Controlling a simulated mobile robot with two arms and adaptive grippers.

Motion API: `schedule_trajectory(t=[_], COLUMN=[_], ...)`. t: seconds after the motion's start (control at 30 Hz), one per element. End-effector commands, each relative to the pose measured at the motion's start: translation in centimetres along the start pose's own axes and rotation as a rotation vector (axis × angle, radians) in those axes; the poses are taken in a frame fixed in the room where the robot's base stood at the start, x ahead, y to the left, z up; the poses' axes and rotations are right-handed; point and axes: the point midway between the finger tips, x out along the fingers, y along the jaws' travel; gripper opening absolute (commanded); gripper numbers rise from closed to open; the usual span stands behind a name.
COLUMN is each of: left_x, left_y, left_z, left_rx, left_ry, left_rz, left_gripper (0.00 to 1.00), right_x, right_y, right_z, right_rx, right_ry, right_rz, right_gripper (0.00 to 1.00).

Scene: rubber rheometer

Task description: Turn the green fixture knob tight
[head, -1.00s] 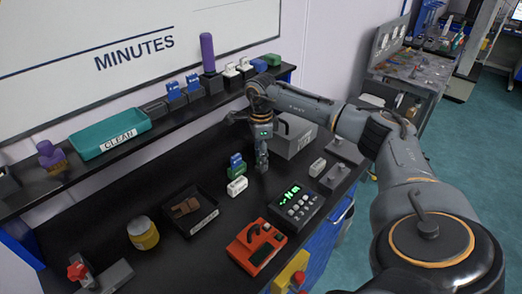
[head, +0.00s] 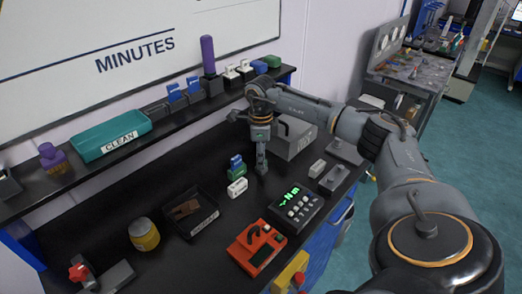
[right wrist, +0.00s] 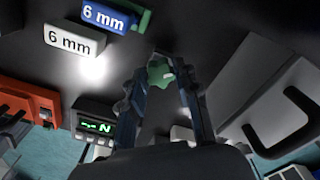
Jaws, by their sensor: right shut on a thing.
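The green fixture knob (right wrist: 160,73) shows in the right wrist view as a lobed green piece between my fingertips. My right gripper (right wrist: 161,64) is shut on it, with one finger on each side. In the head view my right gripper (head: 262,168) points down at the black bench, left of the grey box; the knob is hidden or too small to make out there. I cannot tell from these views how tight the knob sits. My left gripper is not in view.
White and blue "6 mm" blocks (right wrist: 72,40) stand close to my right gripper. A grey box with a handle (head: 293,137), a display unit (head: 296,204) and a red device (head: 256,248) are nearby. A black tray (head: 205,224) lies left.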

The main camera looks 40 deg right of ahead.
Motion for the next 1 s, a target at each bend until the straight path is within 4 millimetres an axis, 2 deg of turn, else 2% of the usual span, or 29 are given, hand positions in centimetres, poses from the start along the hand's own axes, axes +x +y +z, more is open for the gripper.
schedule_trajectory(t=[0.1,0.37,0.7,1.0], left_x=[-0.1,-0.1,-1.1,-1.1], left_y=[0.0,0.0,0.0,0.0], left_z=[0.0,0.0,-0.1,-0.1], left_rx=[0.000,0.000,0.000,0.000], left_ry=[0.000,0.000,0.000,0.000], left_rz=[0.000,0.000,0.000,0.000], left_gripper=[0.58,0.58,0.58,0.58], right_x=[0.0,0.0,-0.1,0.0], right_y=[0.0,0.0,-0.1,-0.1], right_z=[-0.1,0.0,0.0,0.0], right_rx=[0.052,0.061,0.420,0.452], right_ry=[0.001,0.001,0.001,0.000], right_rz=[-0.001,-0.001,0.000,-0.001], right_gripper=[0.00,0.00,0.00,0.00])
